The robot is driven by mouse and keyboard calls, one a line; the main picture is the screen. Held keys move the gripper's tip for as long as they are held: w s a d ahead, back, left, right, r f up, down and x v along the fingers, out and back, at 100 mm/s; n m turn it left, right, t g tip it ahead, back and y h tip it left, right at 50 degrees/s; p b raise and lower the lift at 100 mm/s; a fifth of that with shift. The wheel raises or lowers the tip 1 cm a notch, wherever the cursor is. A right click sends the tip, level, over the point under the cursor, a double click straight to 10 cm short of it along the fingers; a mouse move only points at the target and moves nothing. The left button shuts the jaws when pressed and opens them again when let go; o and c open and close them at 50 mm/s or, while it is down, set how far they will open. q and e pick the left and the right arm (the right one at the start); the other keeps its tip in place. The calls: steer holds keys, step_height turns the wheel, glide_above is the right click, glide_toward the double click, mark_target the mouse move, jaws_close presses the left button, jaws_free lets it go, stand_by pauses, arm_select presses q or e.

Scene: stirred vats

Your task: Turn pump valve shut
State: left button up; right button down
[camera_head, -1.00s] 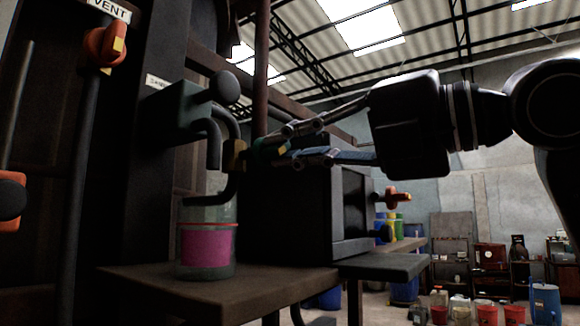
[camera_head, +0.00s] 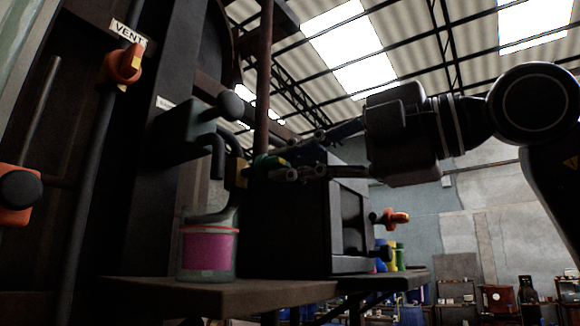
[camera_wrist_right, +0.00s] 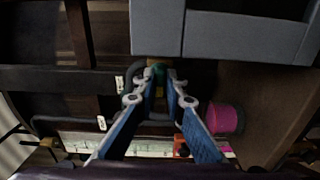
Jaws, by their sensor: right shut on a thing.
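The pump valve has a green handle (camera_head: 266,161) on a brass-coloured body (camera_head: 236,174), at the pipe beside the dark box. My right gripper (camera_head: 282,163) reaches in from the right and is shut on the green handle. In the right wrist view the fingertips (camera_wrist_right: 159,82) come together at the green handle (camera_wrist_right: 158,69), partly covering it. My left gripper is in neither view.
A glass jar of pink liquid (camera_head: 208,250) stands on the shelf (camera_head: 230,296) under the pipe. A dark box (camera_head: 290,235) stands close to the right gripper. An orange-red valve (camera_head: 123,66) sits below the VENT label (camera_head: 128,32). Another orange handle (camera_head: 397,217) is at right.

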stand_by(0.3)
steer(key=c, duration=2)
jaws_free()
steer(key=shift+s+d, duration=0.15)
steer(key=shift+d, duration=0.1)
steer(key=v, duration=1.1)
steer(key=shift+s+d, duration=0.1)
steer(key=shift+d, duration=0.15)
